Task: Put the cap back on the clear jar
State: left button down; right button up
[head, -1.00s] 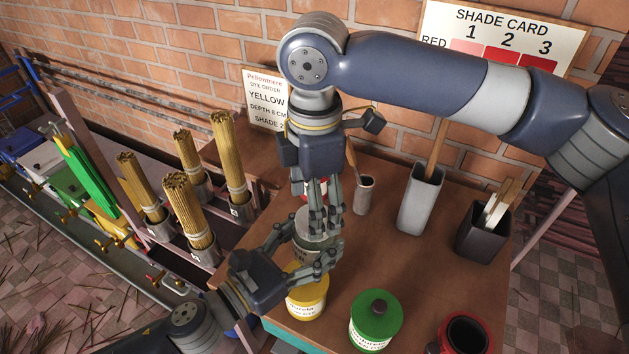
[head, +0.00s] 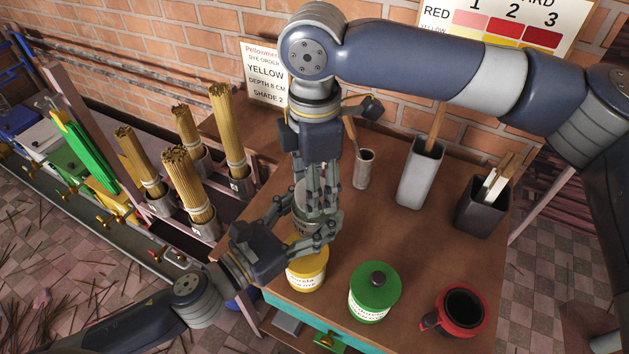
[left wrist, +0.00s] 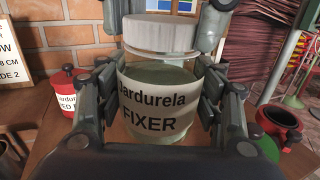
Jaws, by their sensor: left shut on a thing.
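Only part of the jar (head: 301,224) shows in the head view. A whitish ribbed cap (left wrist: 172,30) sits level over the jar's mouth in the left wrist view. I cannot tell whether it is turned tight. My right gripper (head: 318,192) points down from above, with its fingers on both sides of the cap. Whether they touch the cap is not clear.
A yellow jar (head: 306,276), a green jar (head: 374,300) and a red mug-like pot (head: 462,311) stand near the front of the table. A red jar (left wrist: 64,98) stands behind. A small metal cup (head: 364,170), a grey holder (head: 420,175) and a black holder (head: 480,212) stand to the right.

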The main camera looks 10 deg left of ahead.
jog(key=shift+m, duration=1.2)
jog(key=o, duration=1.3)
jog(key=shift+c, duration=0.2)
jog(key=shift+r, duration=0.1)
notch_tip(320, 180, up, 12)
